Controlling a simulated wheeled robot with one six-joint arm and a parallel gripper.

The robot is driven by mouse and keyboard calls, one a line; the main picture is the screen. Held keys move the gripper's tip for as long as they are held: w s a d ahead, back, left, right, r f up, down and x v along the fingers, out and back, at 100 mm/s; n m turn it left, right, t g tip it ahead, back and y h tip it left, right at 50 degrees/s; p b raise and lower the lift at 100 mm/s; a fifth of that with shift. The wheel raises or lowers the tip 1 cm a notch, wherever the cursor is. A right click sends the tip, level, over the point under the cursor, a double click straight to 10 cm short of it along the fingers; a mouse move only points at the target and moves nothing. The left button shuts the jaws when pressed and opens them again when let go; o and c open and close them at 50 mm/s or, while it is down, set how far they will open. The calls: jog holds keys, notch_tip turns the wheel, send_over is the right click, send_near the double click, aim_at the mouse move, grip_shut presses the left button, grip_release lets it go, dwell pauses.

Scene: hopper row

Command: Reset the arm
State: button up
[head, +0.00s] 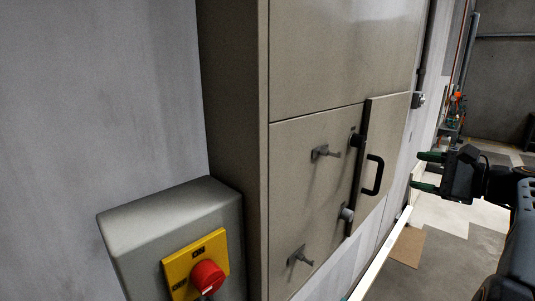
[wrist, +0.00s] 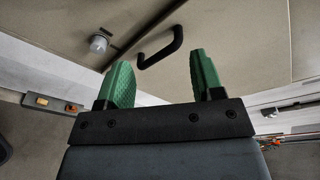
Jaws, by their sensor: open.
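My gripper (head: 428,172) shows at the right in the head view, with its two green fingers apart and nothing between them. It points left, toward the front of a beige cabinet (head: 310,135), and stays clear of it. In the wrist view my gripper (wrist: 158,80) also shows open and empty. Beyond the fingers is a black pull handle (wrist: 160,48) on the cabinet front. The same handle (head: 374,175) shows in the head view, left of the fingertips. My arm runs off the right edge of the head view.
A grey box with a yellow plate and red knob (head: 207,277) stands at the lower left. Grey latches (head: 325,152) and a round grey knob (head: 346,214) stick out from the cabinet. A white rail (head: 381,254) runs low along the wall. Floor beyond my arm looks open.

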jog(key=s+a+f+n+g+h, duration=0.2)
jog(key=a+f+g+h, duration=0.1)
jog(key=f, duration=0.6)
jog(key=s+a+f+n+g+h, duration=0.2)
jog(key=a+f+g, duration=0.1)
jog(key=f, duration=0.5)
jog(key=s+a+f+n+g+h, duration=0.1)
jog(key=s+a+f+n+h, duration=0.1)
jog(key=s+a+f+n, duration=0.2)
jog(key=s+a+f+n+g+h, duration=0.1)
jog(key=s+a+f+n, duration=0.3)
jog(key=a+n, duration=0.5)
jog(key=shift+s+a+g+h, duration=0.3)
jog(key=shift+s+a+h, duration=0.5)
jog(key=shift+a, duration=0.3)
